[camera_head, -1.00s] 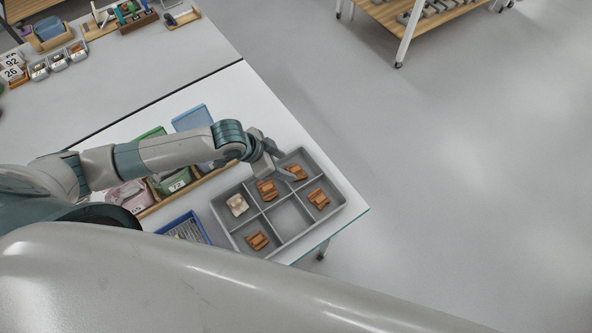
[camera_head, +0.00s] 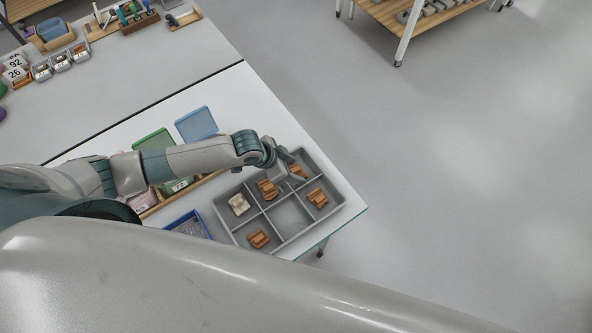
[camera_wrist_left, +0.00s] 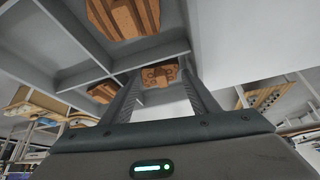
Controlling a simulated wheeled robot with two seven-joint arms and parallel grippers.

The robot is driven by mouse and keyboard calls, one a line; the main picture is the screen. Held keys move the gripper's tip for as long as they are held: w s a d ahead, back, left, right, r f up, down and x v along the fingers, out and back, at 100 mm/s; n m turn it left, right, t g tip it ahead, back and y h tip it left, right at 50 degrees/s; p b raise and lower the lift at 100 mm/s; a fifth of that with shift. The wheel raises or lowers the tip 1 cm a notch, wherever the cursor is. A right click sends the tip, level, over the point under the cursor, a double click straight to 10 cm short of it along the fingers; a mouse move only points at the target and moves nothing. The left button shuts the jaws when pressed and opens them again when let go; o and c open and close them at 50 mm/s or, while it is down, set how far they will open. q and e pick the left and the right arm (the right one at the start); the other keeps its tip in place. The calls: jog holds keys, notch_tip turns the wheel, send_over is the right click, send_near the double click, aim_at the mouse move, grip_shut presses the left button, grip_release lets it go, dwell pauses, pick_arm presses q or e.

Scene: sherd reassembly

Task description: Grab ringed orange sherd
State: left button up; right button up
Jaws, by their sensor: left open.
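An orange sherd (camera_head: 298,171) lies in the far right compartment of the grey divided tray (camera_head: 333,205). In the left wrist view this sherd (camera_wrist_left: 160,76) shows small round marks on its face and appears between my fingertips. My left gripper (camera_head: 286,167) reaches over the tray's far side, open, with its fingers on either side of that sherd. I see no finger contact with it. The gripper also shows in the left wrist view (camera_wrist_left: 162,80). Part of the sherd is hidden by the gripper in the head view. My right gripper is out of view.
Other orange sherds lie in neighbouring compartments, at the far middle (camera_head: 267,189), right (camera_head: 317,198) and front (camera_head: 258,239). A pale sherd (camera_head: 238,204) lies at the left. One compartment is empty. A blue-edged tray (camera_head: 187,226) stands beside; the table edge is close on the right.

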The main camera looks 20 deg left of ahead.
pick_arm(q)
jog(key=c, duration=0.7)
jog(key=shift+c, duration=0.6)
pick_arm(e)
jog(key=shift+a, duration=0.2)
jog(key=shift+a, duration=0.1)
pick_arm(q)
jog(key=shift+r, duration=0.1)
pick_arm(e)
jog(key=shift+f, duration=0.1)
